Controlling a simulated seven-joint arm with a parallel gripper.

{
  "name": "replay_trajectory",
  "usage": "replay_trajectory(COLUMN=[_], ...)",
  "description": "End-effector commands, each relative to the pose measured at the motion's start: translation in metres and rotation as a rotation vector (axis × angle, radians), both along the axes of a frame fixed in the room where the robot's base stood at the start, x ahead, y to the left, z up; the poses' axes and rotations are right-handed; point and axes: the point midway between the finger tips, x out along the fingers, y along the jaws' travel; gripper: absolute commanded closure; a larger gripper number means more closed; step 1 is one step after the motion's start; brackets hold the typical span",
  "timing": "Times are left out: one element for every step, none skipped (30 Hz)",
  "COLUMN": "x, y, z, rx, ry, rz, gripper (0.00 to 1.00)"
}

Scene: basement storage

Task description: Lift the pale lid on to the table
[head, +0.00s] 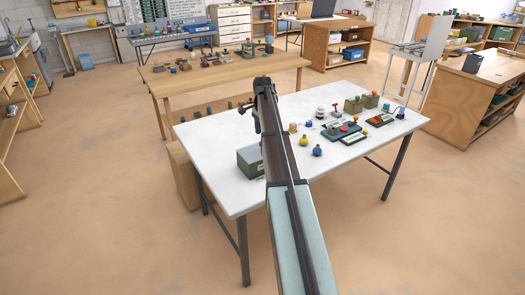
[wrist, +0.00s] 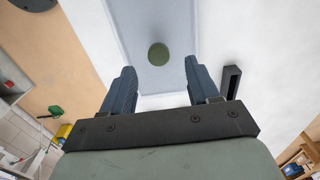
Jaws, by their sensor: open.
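The pale lid (wrist: 165,22) is a grey-blue panel below my gripper in the wrist view. A dark green oval knob (wrist: 158,54) stands out on it. My gripper (wrist: 158,80) is open and empty, with one blue finger on each side of the knob's line in the picture. The knob shows beyond the fingers, and nothing is seen touching it. In the head view a green box (head: 249,164) with a pale top stands on the left part of the white table (head: 215,130). My arm hides the box's right side and most of my gripper there.
Several small items, including a yellow one (head: 303,140) and a blue one (head: 317,150), stand on the table right of my arm. A wooden table (head: 220,75) is behind. The white table's front right is clear.

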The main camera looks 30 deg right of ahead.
Motion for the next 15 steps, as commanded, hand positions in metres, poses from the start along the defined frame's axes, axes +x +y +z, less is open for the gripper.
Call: replay_trajectory(x=[0.000,0.000,0.000,0.000,0.000,-0.001,-0.001,-0.001,-0.002,-0.002,-0.002,-0.002,-0.002,-0.002,-0.002], y=[0.000,0.000,0.000,0.000,0.001,0.001,0.001,0.001,0.002,0.002,0.002,0.003,0.002,0.002,0.002], z=[-0.003,-0.004,-0.005,-0.007,-0.008,-0.011,-0.014,-0.017,-0.022,-0.026,-0.030,-0.036,-0.040,-0.044,-0.048], rx=[0.000,0.000,0.000,0.000,0.000,0.001,0.001,0.001,0.001,0.000,0.001,0.001,0.001,0.001,0.001], ry=[0.000,0.000,0.001,0.001,0.001,0.001,0.001,0.001,0.001,0.001,0.001,0.002,0.002,0.002,0.001], rz=[0.000,0.000,0.000,0.000,0.000,0.000,0.001,0.000,0.001,0.001,0.000,0.000,0.000,0.000,0.000], gripper=[0.40,0.40,0.40,0.40,0.40,0.40,0.40,0.40,0.40,0.40,0.40,0.40,0.40,0.40,0.40])
